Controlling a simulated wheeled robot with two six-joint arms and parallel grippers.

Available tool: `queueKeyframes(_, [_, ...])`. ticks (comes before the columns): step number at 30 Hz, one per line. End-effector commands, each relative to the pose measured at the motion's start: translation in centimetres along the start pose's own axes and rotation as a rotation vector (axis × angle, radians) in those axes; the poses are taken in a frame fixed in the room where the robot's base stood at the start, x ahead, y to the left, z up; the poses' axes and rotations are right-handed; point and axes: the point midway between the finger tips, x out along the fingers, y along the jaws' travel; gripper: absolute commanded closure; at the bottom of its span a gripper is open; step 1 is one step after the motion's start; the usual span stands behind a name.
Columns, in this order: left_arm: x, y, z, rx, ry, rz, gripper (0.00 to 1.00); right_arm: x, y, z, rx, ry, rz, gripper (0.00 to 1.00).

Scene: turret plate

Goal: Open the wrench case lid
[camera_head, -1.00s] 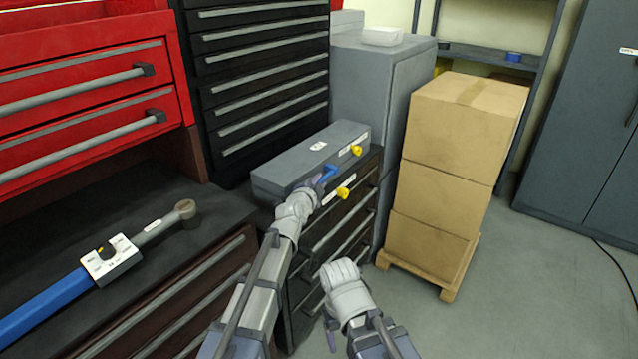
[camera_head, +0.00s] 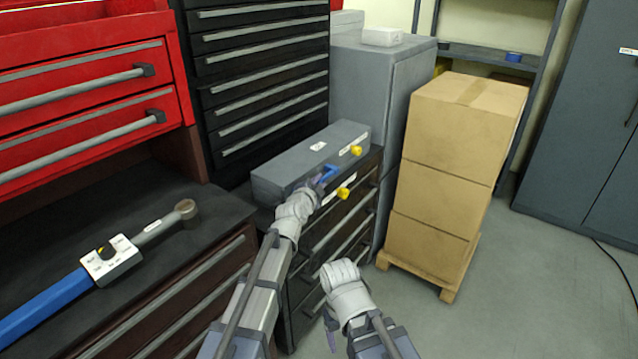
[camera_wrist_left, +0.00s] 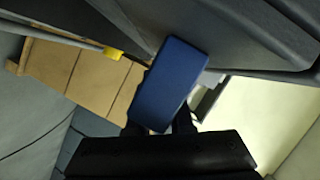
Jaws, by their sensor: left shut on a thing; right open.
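The wrench case (camera_head: 300,160) is a long grey box on top of the dark drawer cabinet beyond my arms. Its lid looks shut. Two yellow latches (camera_head: 343,192) show on its front side, with a blue handle (camera_head: 329,172) between them. My left gripper (camera_head: 318,183) is at the front of the case, shut on the blue handle, which fills the middle of the left wrist view (camera_wrist_left: 178,80). A yellow latch also shows there (camera_wrist_left: 113,53). My right gripper (camera_head: 331,330) is open and empty, low in front of the cabinet drawers, away from the case.
A blue and grey torque wrench (camera_head: 110,262) lies on the black worktop at left. Red drawers (camera_head: 80,100) and a black drawer chest (camera_head: 262,80) stand behind. Stacked cardboard boxes (camera_head: 450,170) on a pallet stand right of the case.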

Motion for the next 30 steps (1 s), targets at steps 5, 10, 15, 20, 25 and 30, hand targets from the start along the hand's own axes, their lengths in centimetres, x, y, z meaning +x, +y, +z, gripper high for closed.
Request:
queueKeyframes(5, [0.0,0.1,0.0,0.0,0.0,0.001,1.0,0.0,0.0,0.0,0.0,0.0,0.0,0.28])
queueKeyframes(10, [0.0,0.1,0.0,0.0,0.0,0.002,1.0,0.0,0.0,0.0,0.0,0.0,0.0,0.28])
queueKeyframes(15, [-0.1,-0.4,-0.2,-0.015,0.0,0.008,1.0,-0.7,0.1,0.0,0.0,0.0,0.0,0.28])
queueKeyframes(20, [-0.4,-1.8,-0.9,-0.074,0.0,0.03,1.0,-2.6,0.2,0.1,0.0,0.0,0.0,0.28])
queueKeyframes(25, [-0.7,-4.3,-1.7,-0.189,0.0,0.076,1.0,-5.8,0.6,0.3,0.0,0.0,0.0,0.28])
queueKeyframes(30, [-0.8,-7.0,-2.2,-0.337,0.0,0.136,1.0,-9.2,0.9,0.5,0.0,0.0,0.0,0.28])
